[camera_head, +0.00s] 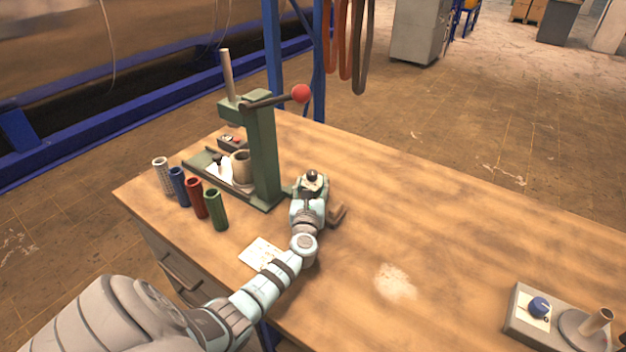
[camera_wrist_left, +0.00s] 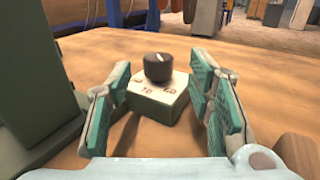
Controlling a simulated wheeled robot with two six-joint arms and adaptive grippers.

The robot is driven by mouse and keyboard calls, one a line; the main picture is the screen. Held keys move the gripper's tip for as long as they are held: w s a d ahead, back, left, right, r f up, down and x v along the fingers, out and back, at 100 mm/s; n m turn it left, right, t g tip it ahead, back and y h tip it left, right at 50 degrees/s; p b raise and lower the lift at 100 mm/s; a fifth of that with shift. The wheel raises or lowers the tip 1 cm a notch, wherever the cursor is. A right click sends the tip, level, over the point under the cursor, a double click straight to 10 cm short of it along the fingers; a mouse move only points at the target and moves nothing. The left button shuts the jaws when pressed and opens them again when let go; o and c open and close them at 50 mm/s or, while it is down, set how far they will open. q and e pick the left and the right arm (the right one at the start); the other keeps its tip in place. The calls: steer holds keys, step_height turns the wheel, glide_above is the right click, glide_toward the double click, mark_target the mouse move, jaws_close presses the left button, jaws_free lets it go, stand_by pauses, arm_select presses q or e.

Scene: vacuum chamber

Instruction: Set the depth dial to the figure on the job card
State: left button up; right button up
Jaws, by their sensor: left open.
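The knob (camera_head: 311,175) also shows in the head view, just right of the green press. My left gripper (camera_head: 310,185) is open around the block's near side; in the wrist view its teal-padded fingers (camera_wrist_left: 165,88) stand left and right of it, apart from the knob. The job card (camera_head: 262,254) lies flat on the bench left of my left forearm; its writing is unreadable. My right gripper is out of view.
The green press (camera_head: 263,150) with a red-tipped lever stands close left of the dial. Several coloured tubes (camera_head: 196,198) stand at the bench's left. A brown block (camera_head: 337,213) lies right of my gripper. Mid-bench is mostly clear.

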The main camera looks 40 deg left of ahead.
mark_target(312, 178)
arm_select(q)
steer(key=b+x, duration=0.2)
steer(key=x, duration=0.2)
steer(key=shift+w+a+f, duration=0.1)
steer(key=shift+a+f, duration=0.1)
steer(key=shift+w+a+r+b, duration=0.2)
steer(key=shift+w+a+b, duration=0.05)
steer(key=shift+w+b, duration=0.1)
jaws_close()
